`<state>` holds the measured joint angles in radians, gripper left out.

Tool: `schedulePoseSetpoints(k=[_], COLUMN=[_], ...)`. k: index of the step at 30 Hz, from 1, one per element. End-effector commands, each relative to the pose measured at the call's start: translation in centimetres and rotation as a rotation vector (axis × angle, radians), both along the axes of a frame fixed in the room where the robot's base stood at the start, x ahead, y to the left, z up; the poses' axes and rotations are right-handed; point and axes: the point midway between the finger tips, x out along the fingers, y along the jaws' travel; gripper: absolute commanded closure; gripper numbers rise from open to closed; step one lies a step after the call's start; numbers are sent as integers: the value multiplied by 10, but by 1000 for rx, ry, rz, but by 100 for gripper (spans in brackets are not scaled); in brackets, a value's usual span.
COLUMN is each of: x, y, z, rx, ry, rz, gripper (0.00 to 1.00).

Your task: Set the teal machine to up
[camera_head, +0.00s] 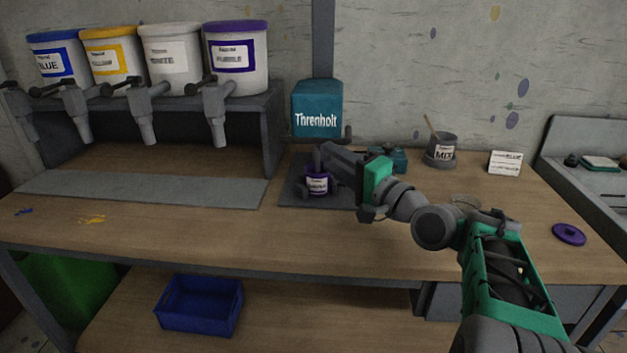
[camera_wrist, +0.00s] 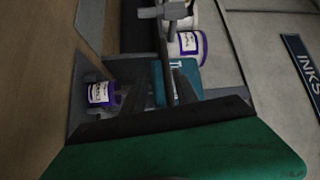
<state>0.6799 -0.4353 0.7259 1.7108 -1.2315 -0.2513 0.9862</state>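The teal machine (camera_head: 317,104), labelled "Threnholt", has its head raised on a grey column at the back of the bench. The head also shows in the wrist view (camera_wrist: 187,80). A small dark handle (camera_head: 347,133) sticks out at the head's lower right. A purple-lidded tin (camera_head: 317,184) stands upright on the grey plate below the head; it also shows in the wrist view (camera_wrist: 102,93). My gripper (camera_head: 322,155) is between the head and the tin in the picture. In the wrist view its fingers (camera_wrist: 168,75) are apart with nothing seen held; contact with the machine cannot be told.
Paint buckets (camera_head: 236,62) with taps stand on a shelf at left. A teal box (camera_head: 398,160) is partly hidden behind my arm. A MIX cup (camera_head: 442,148), a white card (camera_head: 505,162) and a purple lid (camera_head: 569,234) are at right. The front bench is mostly clear.

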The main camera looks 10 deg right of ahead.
Motion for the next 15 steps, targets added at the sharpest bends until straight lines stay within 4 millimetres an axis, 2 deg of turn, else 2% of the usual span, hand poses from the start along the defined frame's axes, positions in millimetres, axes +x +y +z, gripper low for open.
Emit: schedulePoseSetpoints(k=[2, 5, 12, 15], x=[0, 9, 50, 61], y=[-6, 0, 22, 27], z=[4, 10, 17, 18], rx=[53, 61, 58, 57], ry=[-22, -26, -25, -24], rz=[4, 9, 9, 7], gripper=[64, 64, 64, 64])
